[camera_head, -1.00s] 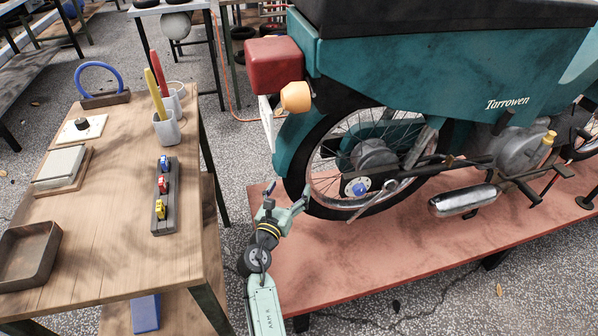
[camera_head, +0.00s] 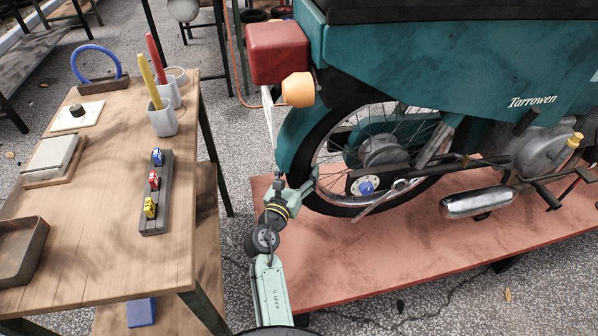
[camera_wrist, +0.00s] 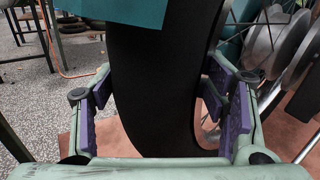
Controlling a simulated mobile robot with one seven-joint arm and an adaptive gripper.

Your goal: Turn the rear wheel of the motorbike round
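The teal motorbike (camera_head: 440,70) stands on a low red platform. My gripper (camera_head: 296,182) is at the rear lower edge of this tyre. In the wrist view, the tyre (camera_wrist: 155,90) fills the middle and passes between the two spread fingers of my gripper (camera_wrist: 157,85). One purple-padded finger is on each side. The fingertips look close to the tyre's sides; I cannot tell whether they touch. A teal mudguard (camera_wrist: 125,8) covers the tyre's top.
A wooden table (camera_head: 105,240) stands left, with a rack (camera_head: 155,220) of small coloured items, cups with a yellow and a red handle, and a tray (camera_head: 25,245). A red tail lamp and orange indicator (camera_head: 298,90) overhang the gripper. An exhaust (camera_head: 478,203) lies right of the wheel.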

